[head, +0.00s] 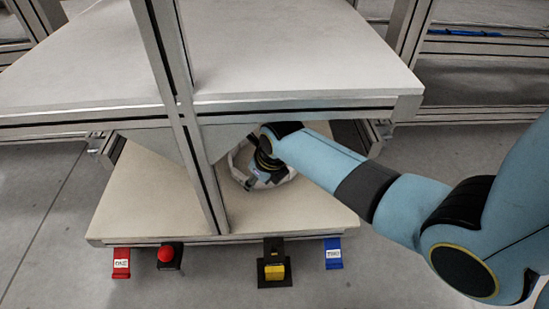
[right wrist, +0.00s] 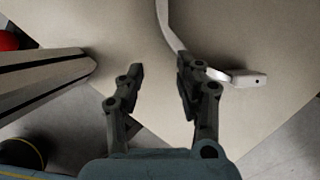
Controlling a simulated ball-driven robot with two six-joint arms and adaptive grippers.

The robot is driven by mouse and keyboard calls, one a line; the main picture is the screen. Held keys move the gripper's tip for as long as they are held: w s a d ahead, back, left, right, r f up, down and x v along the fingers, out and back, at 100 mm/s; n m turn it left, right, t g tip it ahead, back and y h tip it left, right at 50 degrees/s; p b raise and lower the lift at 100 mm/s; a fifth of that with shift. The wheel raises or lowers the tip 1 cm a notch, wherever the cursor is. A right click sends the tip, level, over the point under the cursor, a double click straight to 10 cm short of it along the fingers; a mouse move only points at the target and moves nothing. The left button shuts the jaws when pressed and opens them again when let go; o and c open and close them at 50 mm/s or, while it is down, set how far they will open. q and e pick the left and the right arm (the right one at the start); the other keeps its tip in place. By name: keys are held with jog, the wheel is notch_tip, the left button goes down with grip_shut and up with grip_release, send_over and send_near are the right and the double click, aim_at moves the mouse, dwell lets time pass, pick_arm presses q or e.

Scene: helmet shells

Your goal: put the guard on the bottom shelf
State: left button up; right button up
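The guard (head: 283,179) is a pale curved piece at the bottom shelf (head: 140,200), behind the frame's upright and partly covered by my right gripper. In the right wrist view, the guard (right wrist: 172,36) is a thin white curved strip with a flat end tab having a small hole. It appears to lie on the shelf board. My right gripper (right wrist: 160,72) is beneath the upper shelf, directly above the guard. Its two fingers are apart with a clear gap. The strip passes by the right finger; whether they touch cannot be told. My left gripper is not in view.
The upper shelf (head: 290,50) overhangs the bottom one. A metal upright (head: 190,130) stands left of my right gripper. The bottom shelf's left part is clear.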

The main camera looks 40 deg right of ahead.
jog(key=s, duration=0.1)
jog(key=s+p, duration=0.1)
jog(key=s, duration=0.1)
jog(key=s+p, duration=0.1)
jog(key=s, duration=0.1)
jog(key=shift+d+r, duration=0.15)
jog(key=shift+d, duration=0.15)
jog(key=shift+s+p, duration=0.35)
jog(key=shift+s, duration=0.15)
jog(key=shift+s+n, duration=0.4)
jog(key=shift+n, duration=0.2)
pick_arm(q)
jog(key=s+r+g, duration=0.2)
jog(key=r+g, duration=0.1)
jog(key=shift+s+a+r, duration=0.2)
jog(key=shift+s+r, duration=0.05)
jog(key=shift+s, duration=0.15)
pick_arm(e)
jog(key=s+r+n, duration=0.8)
jog(key=s+n, duration=0.2)
jog(key=n, duration=0.7)
jog(key=s+a+r+n+g, duration=0.1)
jog(key=s+r+n, duration=0.8)
jog(key=n, duration=0.7)
jog(key=shift+s+r+n+g+h, duration=0.15)
jog(key=shift+s+n+g+h, duration=0.2)
jog(key=shift+s, duration=0.45)
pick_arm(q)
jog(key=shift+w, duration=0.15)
